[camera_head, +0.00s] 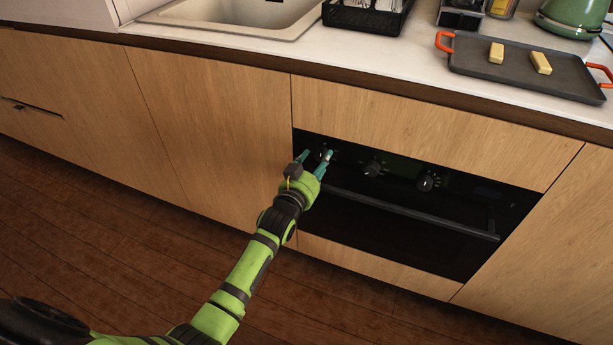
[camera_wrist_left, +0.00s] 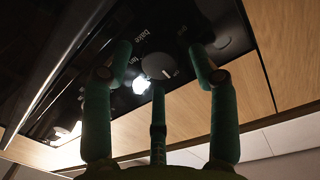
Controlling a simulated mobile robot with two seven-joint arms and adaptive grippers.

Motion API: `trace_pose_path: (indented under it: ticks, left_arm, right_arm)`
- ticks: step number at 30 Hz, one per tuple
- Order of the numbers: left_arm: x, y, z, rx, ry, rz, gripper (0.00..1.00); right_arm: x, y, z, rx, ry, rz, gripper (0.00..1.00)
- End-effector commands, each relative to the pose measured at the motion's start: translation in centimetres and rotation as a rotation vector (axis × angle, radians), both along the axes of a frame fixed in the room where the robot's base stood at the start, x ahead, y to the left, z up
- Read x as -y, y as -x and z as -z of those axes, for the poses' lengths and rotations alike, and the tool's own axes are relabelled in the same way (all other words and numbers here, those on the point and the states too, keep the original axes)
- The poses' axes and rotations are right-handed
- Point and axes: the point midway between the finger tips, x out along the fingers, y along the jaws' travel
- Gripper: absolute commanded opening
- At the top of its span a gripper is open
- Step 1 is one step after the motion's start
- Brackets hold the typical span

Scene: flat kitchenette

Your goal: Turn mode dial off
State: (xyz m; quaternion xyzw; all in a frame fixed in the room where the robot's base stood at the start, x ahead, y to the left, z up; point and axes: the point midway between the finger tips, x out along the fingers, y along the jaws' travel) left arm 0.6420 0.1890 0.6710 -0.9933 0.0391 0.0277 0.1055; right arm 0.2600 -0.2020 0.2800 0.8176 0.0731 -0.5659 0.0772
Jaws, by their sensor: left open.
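The black oven front (camera_head: 400,205) is set into the wooden cabinets and has a row of knobs along its top. My left gripper (camera_head: 316,157) is at the leftmost knob, with its teal fingers open. In the left wrist view, a round dial (camera_wrist_left: 158,66) with printed words around it, "bake" among them, sits between the spread fingertips of the gripper (camera_wrist_left: 160,60). I cannot tell whether any finger touches it. A bright white light shows beside the dial. The dial's exact setting is hard to read. My right gripper is out of view.
Two more knobs, a middle one (camera_head: 374,168) and a right one (camera_head: 427,183), are on the panel. The oven handle (camera_head: 410,212) runs below them. On the counter are a sink (camera_head: 235,15), a black rack, a grey tray (camera_head: 520,75) with orange handles, and a green kettle (camera_head: 573,17).

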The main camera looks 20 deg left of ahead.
Motion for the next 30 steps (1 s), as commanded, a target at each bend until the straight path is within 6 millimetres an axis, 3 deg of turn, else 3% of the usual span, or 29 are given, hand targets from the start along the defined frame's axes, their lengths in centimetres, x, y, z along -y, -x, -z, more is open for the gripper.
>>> trace_pose_path:
  ticks: [15, 21, 30]
  left_arm:
    - [-0.8, 9.5, -0.5, -0.003, 0.0, -0.002, 0.59]
    - [-0.9, 10.7, -0.7, -0.001, 0.0, -0.002, 0.59]
    - [-0.9, 10.8, -0.7, -0.001, 0.0, -0.001, 0.59]
  right_arm:
    - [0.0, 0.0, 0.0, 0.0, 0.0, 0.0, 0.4]
    - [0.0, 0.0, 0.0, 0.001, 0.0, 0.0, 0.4]
    - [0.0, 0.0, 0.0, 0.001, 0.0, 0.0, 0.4]
